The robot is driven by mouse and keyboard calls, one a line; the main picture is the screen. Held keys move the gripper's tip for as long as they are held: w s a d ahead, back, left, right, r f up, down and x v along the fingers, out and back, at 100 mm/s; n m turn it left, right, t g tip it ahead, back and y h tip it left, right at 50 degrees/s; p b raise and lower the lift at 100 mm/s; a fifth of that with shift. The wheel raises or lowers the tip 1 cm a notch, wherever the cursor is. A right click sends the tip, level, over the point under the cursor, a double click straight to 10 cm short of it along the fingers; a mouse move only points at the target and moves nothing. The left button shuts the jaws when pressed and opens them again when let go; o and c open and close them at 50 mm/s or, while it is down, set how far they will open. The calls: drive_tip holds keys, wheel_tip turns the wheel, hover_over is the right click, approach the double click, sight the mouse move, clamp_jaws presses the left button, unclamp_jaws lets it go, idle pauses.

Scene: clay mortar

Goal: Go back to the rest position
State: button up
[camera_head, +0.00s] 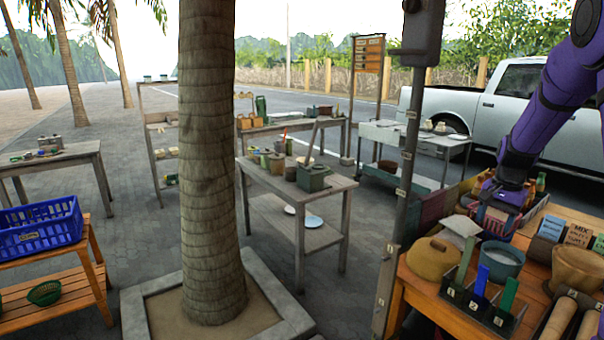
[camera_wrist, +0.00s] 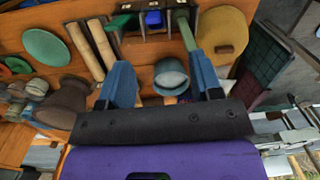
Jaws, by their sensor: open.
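My gripper shows in the wrist view (camera_wrist: 161,62) with its two blue fingers spread wide apart and nothing held between them. A grey-blue bowl (camera_wrist: 171,80) of pale material shows in the gap, on the table beyond the fingers. In the head view my purple arm comes down from the upper right and my wrist is over the back part of the wooden table (camera_head: 421,291). The fingers are hard to make out there.
A dark rack (camera_head: 480,305) with green and blue tools stands at the table's front edge. Two rolling pins (camera_head: 561,318) and a brown pot (camera_head: 577,268) lie to the right. A post (camera_head: 405,190) rises beside the table. A palm trunk (camera_head: 208,150) and other tables stand farther left.

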drive_tip(key=s+a+r+n+t, duration=0.3)
drive_tip(key=s+a+r+n, duration=0.3)
drive_tip(key=s+a+r, duration=0.9)
drive_tip(key=s+a+r+n+t, duration=0.1)
drive_tip(key=s+a, duration=0.3)
drive_tip(key=s, duration=0.4)
drive_tip(key=s+a+r+n+t, duration=0.1)
drive_tip(key=s+a+n, duration=0.2)
drive_tip(key=s, duration=0.5)
drive_tip(key=shift+a+r+n+h, duration=0.15)
drive_tip(key=shift+a+n+h, duration=0.2)
drive_tip(key=shift+a, duration=0.35)
